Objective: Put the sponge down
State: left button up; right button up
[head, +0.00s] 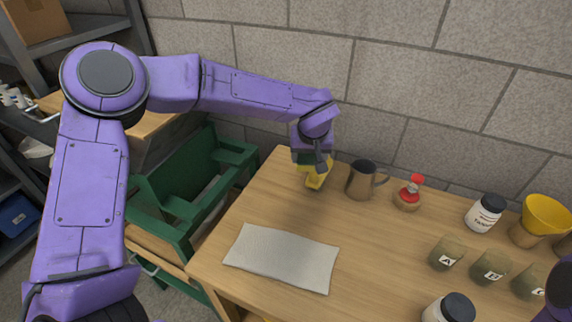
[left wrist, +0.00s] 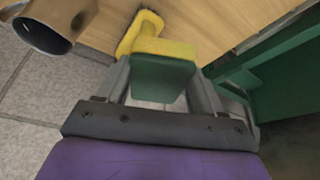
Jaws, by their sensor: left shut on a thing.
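The sponge (left wrist: 164,78), a green block with a yellow layer, is between the fingers of my left gripper (left wrist: 163,98) in the left wrist view. My left gripper (head: 316,166) is shut on it over the back left part of the wooden table (head: 225,225). In the head view the gripper hides most of the sponge. A yellow piece (head: 317,180) shows just below the fingers. In the left wrist view a yellow thing with a dark tip (left wrist: 130,32) lies beyond the sponge; I cannot tell whether they touch. My right gripper is out of view.
A metal jug (head: 360,180) stands just right of my left gripper. A grey cloth (head: 283,258) lies flat at the front left. A red-topped bottle (head: 408,194), white jars (head: 484,213), lettered cups (head: 446,254) and a yellow funnel (head: 545,214) fill the right. The middle is clear.

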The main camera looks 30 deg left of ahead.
pick_arm(q)
jog(key=w+a+f+p, duration=0.1)
jog(key=w+a+f, duration=0.1)
jog(key=a+f, duration=0.1)
jog(key=w+a+f+p, duration=0.1)
jog(key=w+a+f, duration=0.2)
jog(key=w+a+f+p, duration=0.1)
jog(key=w+a+f, duration=0.1)
jog(key=a+f, duration=0.1)
jog(key=shift+w+a, duration=0.4)
jog(key=shift+a, duration=0.2)
jog(key=shift+w+a+f, duration=0.15)
jog(key=shift+f, duration=0.15)
notch_tip(320, 180, down, 3)
jog(key=shift+a+r+p, duration=0.1)
jog(key=shift+r+p, duration=0.05)
jog(key=shift+p, duration=0.25)
jog(key=shift+f, duration=0.25)
jog(key=shift+f, duration=0.15)
jog(key=o, duration=0.9)
